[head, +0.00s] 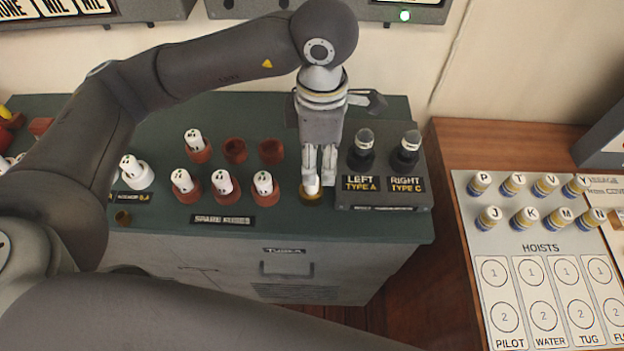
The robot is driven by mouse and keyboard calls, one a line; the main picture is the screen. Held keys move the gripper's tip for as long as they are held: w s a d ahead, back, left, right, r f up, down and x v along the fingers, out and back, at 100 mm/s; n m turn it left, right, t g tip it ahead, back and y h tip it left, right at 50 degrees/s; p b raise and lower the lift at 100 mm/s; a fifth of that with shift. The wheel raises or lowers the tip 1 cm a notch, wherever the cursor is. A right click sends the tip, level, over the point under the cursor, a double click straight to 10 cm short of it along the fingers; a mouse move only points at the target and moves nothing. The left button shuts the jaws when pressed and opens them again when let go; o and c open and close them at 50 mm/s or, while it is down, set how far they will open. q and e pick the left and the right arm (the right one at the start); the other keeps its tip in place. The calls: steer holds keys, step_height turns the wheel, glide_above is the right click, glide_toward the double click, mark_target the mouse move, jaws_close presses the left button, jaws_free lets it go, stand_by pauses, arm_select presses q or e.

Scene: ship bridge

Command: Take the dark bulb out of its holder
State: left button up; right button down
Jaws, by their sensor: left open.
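The left bulb (364,137) is over the label "LEFT TYPE A" and the right bulb (410,142) over "RIGHT TYPE C". My left gripper (313,182) is open and points down, left of the box and apart from both bulbs. My right gripper is not in view.
Several white spare fuses (224,184) stand in red sockets left of my gripper, with two empty red sockets (271,151) behind. A wooden desk with a hoists panel (540,247) stands right.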

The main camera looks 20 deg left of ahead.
arm_select(q)
step_height(320, 180, down, 2)
steer(key=shift+f, duration=0.1)
steer(key=f, duration=0.1)
steer(key=a+f+p, duration=0.1)
steer(key=f, duration=0.1)
steer(key=f+p, duration=0.1)
steer(key=shift+s+a+f, duration=0.1)
steer(key=shift+a+f, duration=0.15)
steer(key=shift+f, duration=0.45)
steer(key=shift+d, duration=0.1)
steer(key=c, duration=0.9)
